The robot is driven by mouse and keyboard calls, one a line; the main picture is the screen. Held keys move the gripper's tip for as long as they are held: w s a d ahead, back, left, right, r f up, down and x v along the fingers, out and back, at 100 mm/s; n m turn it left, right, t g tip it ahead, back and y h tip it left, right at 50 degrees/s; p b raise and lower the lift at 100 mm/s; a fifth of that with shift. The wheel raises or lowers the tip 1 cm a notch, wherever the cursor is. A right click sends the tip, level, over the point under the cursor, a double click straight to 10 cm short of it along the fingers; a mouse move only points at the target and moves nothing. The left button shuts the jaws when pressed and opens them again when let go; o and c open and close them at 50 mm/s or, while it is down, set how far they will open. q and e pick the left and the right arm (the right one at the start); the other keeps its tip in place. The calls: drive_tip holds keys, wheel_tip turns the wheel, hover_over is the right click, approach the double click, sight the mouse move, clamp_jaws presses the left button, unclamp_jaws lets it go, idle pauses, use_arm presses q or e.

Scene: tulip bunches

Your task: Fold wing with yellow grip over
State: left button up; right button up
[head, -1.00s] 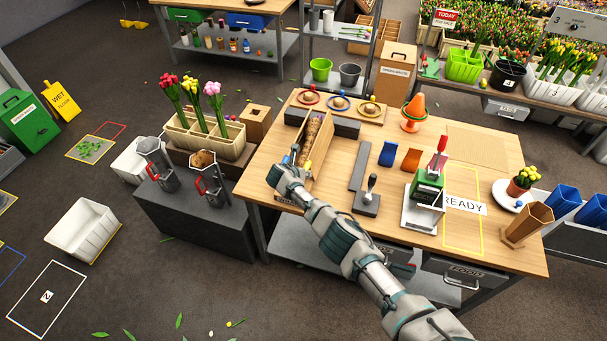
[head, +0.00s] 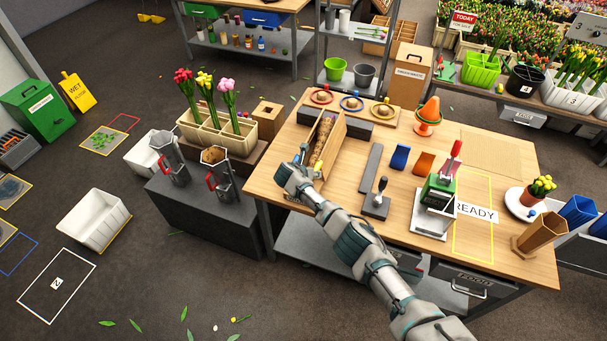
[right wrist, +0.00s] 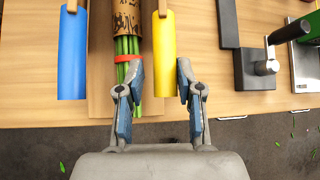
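The folding jig (head: 328,140) with a raised wooden wing stands at the table's left side in the head view. In the right wrist view, a brown patterned wrap (right wrist: 127,18) with green stems (right wrist: 125,75) and a red band (right wrist: 127,58) lies in the middle. The blue grip (right wrist: 72,55) is to its left and the yellow grip (right wrist: 164,60) to its right. My right gripper (right wrist: 158,75) is open. The yellow grip shows between its fingers, nearer the right one; I see gaps on both sides. My left gripper is not in view.
A dark flat bar (head: 371,168) and a black lever tool (head: 377,200) lie right of the jig. A green stamp press (head: 440,195) stands farther right. Grey jugs (head: 216,172) stand on a dark block at left. The table's front edge is close to my gripper.

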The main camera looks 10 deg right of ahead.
drive_tip(key=v, duration=1)
drive_tip(key=shift+s+a+r, duration=0.2)
drive_tip(key=shift+s+a, duration=0.05)
drive_tip(key=shift+a, duration=0.05)
drive_tip(key=s+d+f+m+g+y, duration=0.15)
drive_tip(key=s+f+m, duration=0.25)
drive_tip(key=f, duration=0.9)
drive_tip(key=s+d+f+m+g+y, duration=0.1)
drive_tip(key=s+f+m+y, duration=0.2)
drive_tip(key=f, duration=0.9)
drive_tip(key=s+d+f+m+g, duration=0.25)
drive_tip(key=s+f+m, duration=0.35)
drive_tip(key=s+f, duration=0.95)
drive_tip(key=s+d+f+m, duration=0.3)
drive_tip(key=s+f+m, duration=0.2)
drive_tip(key=s, duration=0.8)
drive_tip(key=s+d+f+m+y, duration=0.1)
drive_tip(key=s+d+f+m, duration=0.2)
drive_tip(key=s, duration=1.1)
drive_tip(key=s+d+f+m, duration=0.4)
drive_tip(key=s+f+m, duration=0.3)
drive_tip(key=s, duration=0.7)
wheel_tip(320, 180, down, 2)
drive_tip(key=shift+s+f+m+g+y, duration=0.1)
drive_tip(key=shift+s+m+g+y, duration=0.2)
drive_tip(key=shift+g+y, duration=0.1)
